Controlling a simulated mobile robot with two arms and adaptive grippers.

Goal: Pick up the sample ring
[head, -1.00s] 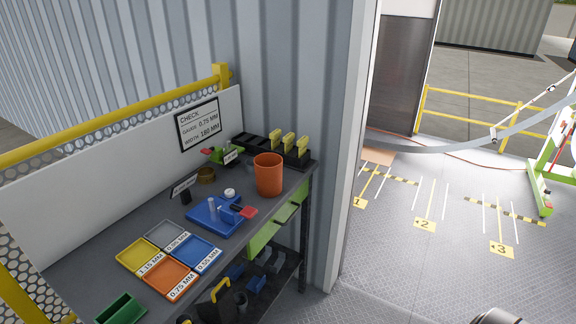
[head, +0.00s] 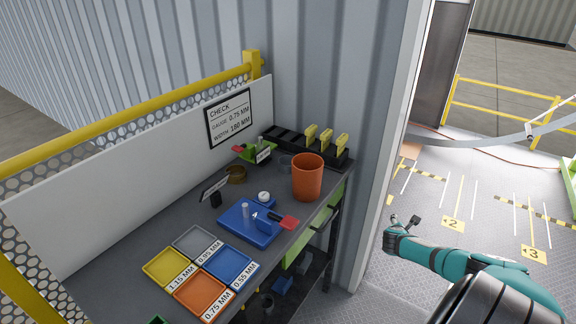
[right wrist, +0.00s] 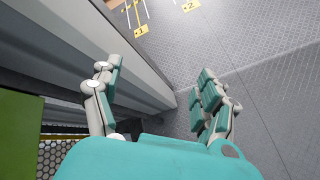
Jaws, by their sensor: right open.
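A brown, brass-like ring (head: 236,174) lies on the bench behind the small dark label stand in the head view. A grey ring-shaped item (head: 287,163) sits behind the orange cup, partly hidden by it. I cannot tell for certain which one is the sample ring. My right gripper (head: 403,224) is off to the right of the bench, beyond the wall edge, and apart from both rings. In the right wrist view my right gripper (right wrist: 160,88) is open and empty above the floor. My left gripper is not in view.
The bench holds an orange cup (head: 307,177), a blue tray with a gauge (head: 240,230), colored labelled trays (head: 165,266), a green holder (head: 259,153) and a black rack with yellow-topped pieces (head: 293,139). A corrugated wall edge (head: 385,150) stands between my right gripper and the bench.

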